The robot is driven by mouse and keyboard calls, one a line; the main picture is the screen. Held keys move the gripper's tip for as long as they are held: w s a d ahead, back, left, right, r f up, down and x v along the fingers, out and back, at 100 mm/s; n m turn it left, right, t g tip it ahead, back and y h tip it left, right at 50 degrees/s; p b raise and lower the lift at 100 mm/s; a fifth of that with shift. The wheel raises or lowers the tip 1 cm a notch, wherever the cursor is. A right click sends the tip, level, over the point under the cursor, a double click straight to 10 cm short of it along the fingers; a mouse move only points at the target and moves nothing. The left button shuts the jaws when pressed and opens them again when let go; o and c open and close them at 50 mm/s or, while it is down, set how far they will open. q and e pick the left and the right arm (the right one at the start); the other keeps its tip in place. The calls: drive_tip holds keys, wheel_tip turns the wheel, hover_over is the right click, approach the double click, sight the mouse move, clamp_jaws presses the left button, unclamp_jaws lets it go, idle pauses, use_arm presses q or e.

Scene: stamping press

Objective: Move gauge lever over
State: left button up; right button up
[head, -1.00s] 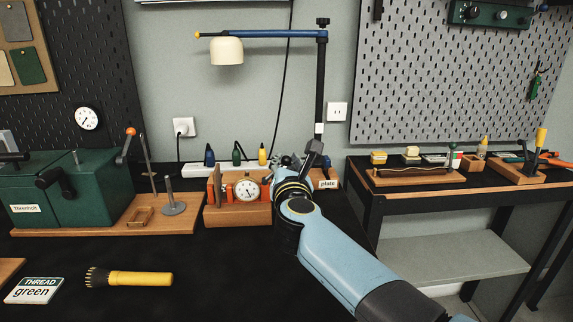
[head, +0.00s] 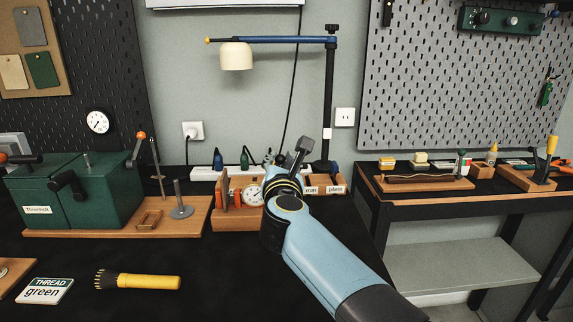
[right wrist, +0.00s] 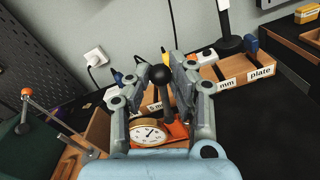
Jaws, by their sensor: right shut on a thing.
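The gauge is a round white dial (head: 252,196) in a wooden block (head: 232,222) on the bench, partly covered by my right wrist in the head view. The dial also shows in the right wrist view (right wrist: 148,134). The gauge lever (right wrist: 162,76) has a black ball knob on a dark stem and stands between the fingers of my right gripper (right wrist: 170,68). The gripper is shut on it. In the head view the lever is hidden behind my arm, and the right gripper (head: 270,161) mostly so. My left gripper is not in view.
A green machine with an orange-knobbed lever (head: 141,136) stands at left. Label blocks reading "mm" and "plate" (head: 335,190) sit right of the gauge. The bench before the gauge is clear.

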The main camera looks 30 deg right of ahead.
drive_tip(key=shift+w+a, duration=0.1)
drive_tip(key=shift+a, duration=0.15)
drive_tip(key=shift+o, duration=0.2)
drive_tip(key=shift+w+a+r+b, duration=0.1)
drive_tip(key=shift+w+a+b, duration=0.25)
drive_tip(key=shift+a, duration=0.25)
drive_tip(key=o, duration=0.9)
drive_tip(key=shift+a, duration=0.1)
drive_tip(key=shift+o, duration=0.2)
wheel_tip(320, 180, up, 10)
